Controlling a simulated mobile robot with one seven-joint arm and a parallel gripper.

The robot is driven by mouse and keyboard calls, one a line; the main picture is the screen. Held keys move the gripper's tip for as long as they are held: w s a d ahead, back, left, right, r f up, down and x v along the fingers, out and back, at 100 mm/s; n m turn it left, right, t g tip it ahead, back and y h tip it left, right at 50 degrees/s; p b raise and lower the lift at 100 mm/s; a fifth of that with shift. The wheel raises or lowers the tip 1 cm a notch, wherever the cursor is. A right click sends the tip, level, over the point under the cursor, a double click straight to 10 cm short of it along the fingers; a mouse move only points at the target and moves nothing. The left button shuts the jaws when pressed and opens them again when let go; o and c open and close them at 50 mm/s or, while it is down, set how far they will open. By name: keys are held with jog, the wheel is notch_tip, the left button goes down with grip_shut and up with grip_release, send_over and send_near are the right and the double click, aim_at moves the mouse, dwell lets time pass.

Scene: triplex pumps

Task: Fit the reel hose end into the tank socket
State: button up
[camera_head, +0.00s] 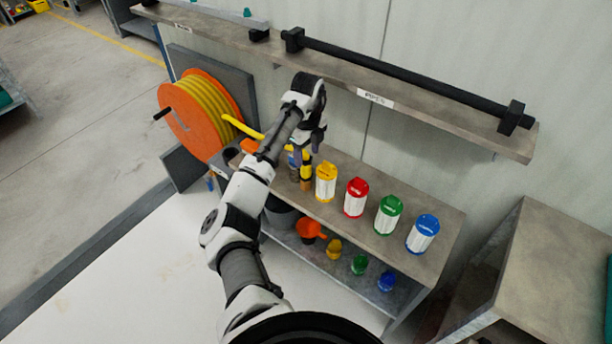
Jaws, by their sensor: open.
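The orange reel (200,115) with yellow hose wound on it stands at the left end of the bench. A free length of yellow hose (241,127) runs from the reel to the right and passes behind my arm. My gripper (300,176) is open, pointing down over the bench top. A yellow and brown upright piece (306,183) is right at its fingers; I cannot tell whether it is the hose end or whether they touch. I cannot make out the tank socket for certain; my arm covers part of the bench's left end.
Yellow (326,184), red (355,198), green (388,215) and blue (422,234) canisters stand in a row right of my gripper. Small coloured items and a grey container (281,214) are on the lower shelf (345,282). A wall shelf (400,100) with a black bar is behind.

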aim_at(306, 167)
jog(key=shift+s+a+f+p, duration=0.15)
jog(key=shift+f+p, duration=0.35)
jog(key=shift+f, duration=1)
jog(key=shift+s+f+p, duration=0.2)
jog(key=shift+f+p, duration=0.3)
jog(key=shift+f, duration=0.95)
grip_shut()
jog(key=shift+r, duration=0.1)
